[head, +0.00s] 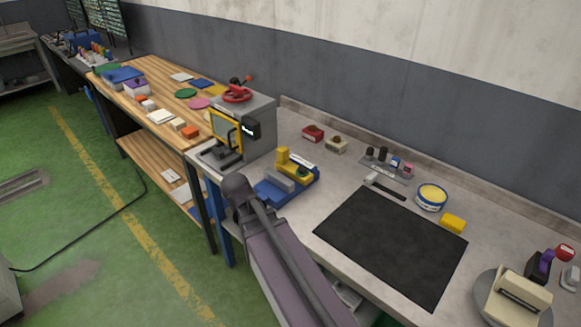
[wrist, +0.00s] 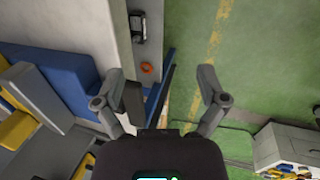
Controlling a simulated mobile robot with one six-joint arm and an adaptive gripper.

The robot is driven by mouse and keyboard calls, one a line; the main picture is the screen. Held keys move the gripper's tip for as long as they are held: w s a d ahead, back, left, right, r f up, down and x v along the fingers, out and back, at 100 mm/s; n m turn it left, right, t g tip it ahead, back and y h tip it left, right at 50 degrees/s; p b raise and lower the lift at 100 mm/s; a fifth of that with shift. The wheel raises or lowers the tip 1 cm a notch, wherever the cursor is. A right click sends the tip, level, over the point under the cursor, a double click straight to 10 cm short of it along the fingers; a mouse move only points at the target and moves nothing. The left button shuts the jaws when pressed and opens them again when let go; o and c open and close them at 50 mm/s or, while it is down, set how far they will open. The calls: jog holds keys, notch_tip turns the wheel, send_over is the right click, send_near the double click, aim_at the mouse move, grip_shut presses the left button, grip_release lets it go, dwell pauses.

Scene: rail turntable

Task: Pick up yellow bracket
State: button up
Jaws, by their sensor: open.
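A yellow L-shaped piece, which looks like the yellow bracket (head: 294,167), sits on a blue and grey fixture (head: 268,193) on the grey bench. Yellow parts (wrist: 16,130) and the blue body (wrist: 70,82) of what looks like this fixture show at the left of the wrist view. My gripper (wrist: 161,75) is open and empty, with its fingers spread to the right of the blue body. The bench edge and green floor show between them. In the head view my arm stands in front of the fixture, and the fingers cannot be made out.
A grey machine with a yellow frame (head: 225,131) stands left of the fixture. A black mat (head: 391,247) lies to the right, near a yellow-lidded round tin (head: 431,196) and a yellow block (head: 453,224). A wooden bench (head: 151,75) with several small items is farther left.

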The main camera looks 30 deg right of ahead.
aim_at(279, 151)
jog(key=w+d+r+n+h, duration=0.1)
jog(key=w+n, duration=0.1)
jog(key=w, duration=0.1)
jog(key=w+d+r+n+t+h, duration=0.1)
jog(key=w+d+r+n+h, duration=0.1)
jog(key=w+n, duration=0.1)
jog(key=w+d+r+n+h+p, duration=0.1)
jog(key=w+d+r+n, duration=0.1)
jog(key=w+n, duration=0.1)
jog(key=shift+r+t+h, duration=0.1)
jog(key=shift+t+h, duration=0.2)
jog(key=shift+h, duration=0.1)
jog(key=w+d+r+n+t+h, duration=0.2)
jog(key=w+r+n+h, duration=0.2)
jog(key=w+r+n, duration=0.3)
jog(key=shift+w+r+n+h+p, duration=0.25)
jog(key=shift+w+n+h+p, duration=0.2)
jog(key=shift+n, duration=0.75)
jog(key=shift+d, duration=0.1)
jog(key=b+x, duration=0.3)
jog(key=x, duration=0.4)
jog(key=shift+w+d+f, duration=0.2)
jog(key=shift+f, duration=0.1)
jog(key=shift+w+d+f, duration=0.1)
jog(key=shift+w+d, duration=0.05)
jog(key=shift+d, duration=0.3)
jog(key=shift+b, duration=0.3)
jog(key=shift+b+x, duration=1)
jog(key=shift+x, duration=1.55)
